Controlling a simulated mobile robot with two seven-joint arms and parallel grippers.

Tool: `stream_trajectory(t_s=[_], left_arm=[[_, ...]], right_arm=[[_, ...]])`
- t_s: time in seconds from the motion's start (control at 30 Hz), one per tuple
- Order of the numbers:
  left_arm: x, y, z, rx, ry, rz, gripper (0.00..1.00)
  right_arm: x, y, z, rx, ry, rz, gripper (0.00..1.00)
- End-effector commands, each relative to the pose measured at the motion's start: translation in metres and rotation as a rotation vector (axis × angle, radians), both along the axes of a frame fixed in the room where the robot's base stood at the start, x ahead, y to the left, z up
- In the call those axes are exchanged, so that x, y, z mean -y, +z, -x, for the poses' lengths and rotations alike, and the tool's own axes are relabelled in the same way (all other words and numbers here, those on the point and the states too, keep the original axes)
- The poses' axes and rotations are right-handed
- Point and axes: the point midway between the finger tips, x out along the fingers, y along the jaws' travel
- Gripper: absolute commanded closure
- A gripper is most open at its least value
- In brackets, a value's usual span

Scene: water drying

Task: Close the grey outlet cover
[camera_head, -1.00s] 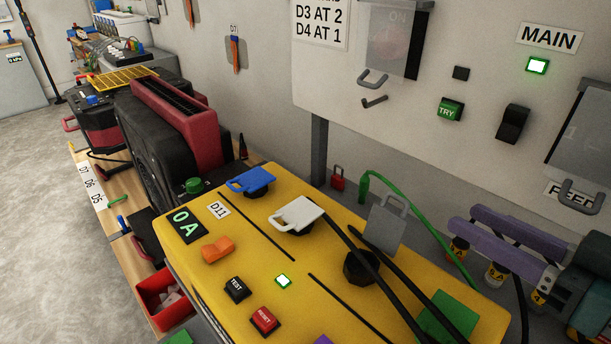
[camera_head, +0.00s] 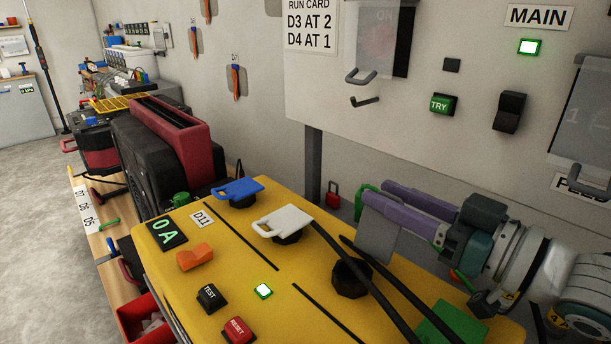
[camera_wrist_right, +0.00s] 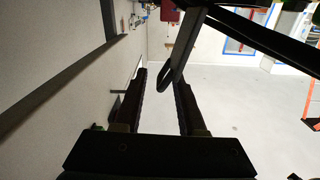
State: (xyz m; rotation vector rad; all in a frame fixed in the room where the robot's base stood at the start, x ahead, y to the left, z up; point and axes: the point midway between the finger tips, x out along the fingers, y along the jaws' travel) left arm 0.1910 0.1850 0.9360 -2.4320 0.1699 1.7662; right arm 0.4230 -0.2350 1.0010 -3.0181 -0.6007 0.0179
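The grey outlet cover (camera_head: 378,238) stands raised and tilted, open, beside its black outlet (camera_head: 350,278) on the yellow box. In the right wrist view the fingers (camera_wrist_right: 164,88) are apart, with a dark loop-like handle (camera_wrist_right: 175,78) near the tip of the right-hand finger. I cannot tell whether they touch. My left gripper is not in view.
The blue cover (camera_head: 238,190) and white cover (camera_head: 283,221) lie closed on the yellow box (camera_head: 225,262). Black cables (camera_head: 365,275) cross the box near the grey cover.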

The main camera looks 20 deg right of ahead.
Motion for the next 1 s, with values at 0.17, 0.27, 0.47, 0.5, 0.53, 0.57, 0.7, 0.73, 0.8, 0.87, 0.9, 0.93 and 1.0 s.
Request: stream_trajectory(t_s=[0.17, 0.27, 0.47, 0.5, 0.53, 0.57, 0.7, 0.73, 0.8, 0.87, 0.9, 0.93, 1.0], left_arm=[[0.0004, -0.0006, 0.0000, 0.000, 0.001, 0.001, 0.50], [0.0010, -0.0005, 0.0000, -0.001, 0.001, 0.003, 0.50], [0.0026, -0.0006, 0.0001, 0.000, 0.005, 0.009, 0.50], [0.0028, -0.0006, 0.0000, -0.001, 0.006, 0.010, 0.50], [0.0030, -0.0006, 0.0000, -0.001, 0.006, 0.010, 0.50], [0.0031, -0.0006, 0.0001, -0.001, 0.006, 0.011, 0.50], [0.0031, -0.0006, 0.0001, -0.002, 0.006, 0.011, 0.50], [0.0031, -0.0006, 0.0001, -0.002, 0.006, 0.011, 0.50], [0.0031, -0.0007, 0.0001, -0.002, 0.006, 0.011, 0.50], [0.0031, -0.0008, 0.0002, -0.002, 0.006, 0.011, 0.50], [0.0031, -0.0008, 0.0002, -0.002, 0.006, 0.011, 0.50], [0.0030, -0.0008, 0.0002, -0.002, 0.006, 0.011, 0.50], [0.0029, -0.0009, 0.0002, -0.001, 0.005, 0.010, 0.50]], right_arm=[[-0.0018, -0.0004, -0.0049, -0.002, -0.001, 0.001, 0.60], [-0.0019, -0.0003, -0.0047, -0.002, -0.001, 0.001, 0.60], [-0.0019, -0.0002, -0.0045, -0.001, -0.001, 0.000, 0.75], [-0.0018, -0.0002, -0.0046, -0.001, -0.001, 0.000, 0.79], [-0.0019, -0.0002, -0.0045, -0.001, -0.001, 0.000, 0.83], [-0.0019, -0.0002, -0.0045, -0.001, -0.001, 0.000, 0.86], [-0.0018, -0.0002, -0.0045, -0.001, -0.001, 0.000, 1.00], [-0.0018, -0.0002, -0.0045, -0.001, -0.001, 0.000, 1.00], [-0.0018, -0.0002, -0.0045, -0.001, -0.001, 0.000, 1.00], [-0.0018, -0.0002, -0.0045, -0.001, -0.001, 0.000, 1.00], [-0.0018, -0.0002, -0.0045, -0.001, -0.001, 0.000, 1.00], [-0.0018, -0.0002, -0.0045, -0.001, -0.001, 0.000, 1.00], [-0.0018, -0.0002, -0.0045, -0.001, -0.001, 0.000, 1.00]])
